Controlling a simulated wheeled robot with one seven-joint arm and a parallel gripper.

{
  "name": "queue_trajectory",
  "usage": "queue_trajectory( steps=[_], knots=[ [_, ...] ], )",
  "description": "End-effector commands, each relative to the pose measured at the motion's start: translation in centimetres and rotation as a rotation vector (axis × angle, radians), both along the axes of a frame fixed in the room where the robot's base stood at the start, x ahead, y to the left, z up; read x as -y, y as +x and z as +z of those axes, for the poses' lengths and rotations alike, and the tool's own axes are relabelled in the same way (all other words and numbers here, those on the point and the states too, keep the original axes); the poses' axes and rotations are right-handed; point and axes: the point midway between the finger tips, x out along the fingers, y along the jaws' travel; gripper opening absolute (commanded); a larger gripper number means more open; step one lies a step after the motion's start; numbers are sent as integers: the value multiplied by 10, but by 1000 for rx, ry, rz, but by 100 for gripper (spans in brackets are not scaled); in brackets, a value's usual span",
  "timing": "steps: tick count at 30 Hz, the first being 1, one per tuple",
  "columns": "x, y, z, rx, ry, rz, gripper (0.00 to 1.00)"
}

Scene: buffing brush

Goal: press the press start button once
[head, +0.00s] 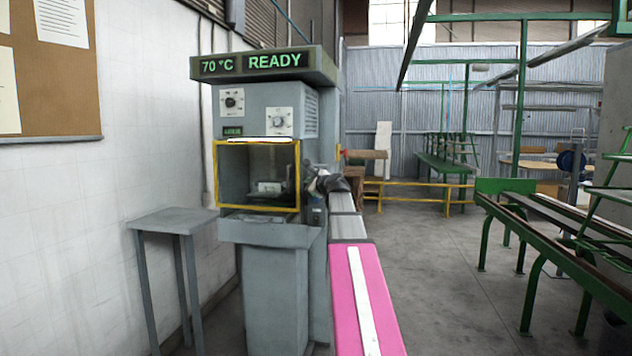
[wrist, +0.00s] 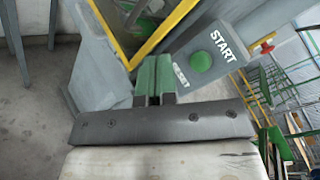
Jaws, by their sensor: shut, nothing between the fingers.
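The grey press (head: 268,120) stands against the left wall, and its top display reads "70 °C READY". In the wrist view the round green start button (wrist: 200,61) sits on a grey panel, with the word START beside it. My gripper (wrist: 156,68) is shut and empty, with green fingers. In the picture its tips are to the left of the start button and apart from it. The word RESET shows next to the fingers, which may hide a button there. In the head view my gripper (head: 312,178) is at the press's right front edge, and the start button cannot be made out.
A yellow-framed window (head: 257,143) covers the press chamber. A red button (wrist: 266,47) sits beyond the START label. A small grey table (head: 172,218) stands left of the press. Green benches (head: 530,215) stand at the right, with open floor (head: 440,270) between.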

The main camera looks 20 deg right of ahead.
Motion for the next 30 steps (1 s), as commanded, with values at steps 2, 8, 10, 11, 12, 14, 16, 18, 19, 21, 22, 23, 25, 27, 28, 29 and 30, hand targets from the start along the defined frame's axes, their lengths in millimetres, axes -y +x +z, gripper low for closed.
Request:
queue_trajectory(
  steps=[2, 8, 10, 11, 12, 14, 16, 18, 19, 21, 22, 23, 25, 27, 28, 29, 30],
  knots=[
    [7, 11, 1, 0, 1, 0, 0],
    [21, 32, 0, -1, 1, 1, 0],
    [26, 40, 0, -1, 0, 1, 0],
    [28, 43, 0, -1, 1, 1, 0],
    [30, 46, 0, -1, 1, 1, 0],
    [33, 50, 0, -1, 2, 1, 0],
    [36, 54, 0, -1, 2, 1, 0],
    [37, 56, 0, -1, 2, 1, 0],
    [38, 56, 0, -1, 1, 1, 0],
    [38, 56, 0, -1, 1, 1, 0],
    [38, 56, 0, 0, 1, 0, 0],
    [38, 56, 0, 0, 1, 0, 0],
    [38, 56, 0, 0, 1, 0, 0],
    [38, 56, 0, 0, 1, 0, 0],
    [38, 56, 0, 0, 1, 0, 0],
    [38, 56, 0, 0, 1, 0, 0],
    [38, 56, 0, 0, 1, 0, 0]
  ],
)
